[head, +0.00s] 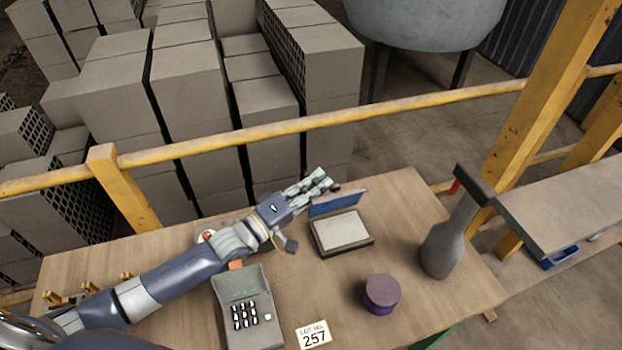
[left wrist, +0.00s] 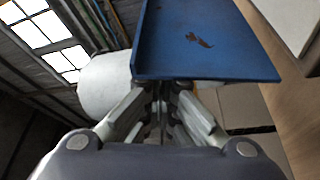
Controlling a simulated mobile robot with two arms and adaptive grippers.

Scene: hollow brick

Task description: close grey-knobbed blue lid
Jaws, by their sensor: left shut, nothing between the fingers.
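The blue lid (head: 338,203) stands raised at the back edge of a shallow dark box (head: 342,246) with a pale inside. Its grey knob does not show clearly. My left gripper (head: 318,183) is at the lid's upper left edge, on its back side, with fingers shut and empty. In the left wrist view the lid (left wrist: 205,40) fills the upper middle, with a worn brown mark on its blue face. The fingertips (left wrist: 160,88) meet just below the lid's edge there; I cannot tell whether they touch it. My right gripper is not in view.
A card terminal (head: 245,305), a purple round pot (head: 381,293) and a grey bottle-shaped object (head: 448,240) stand on the wooden table (head: 300,285). A "257" card (head: 314,335) lies in front. A yellow rail (head: 300,123) runs behind the table.

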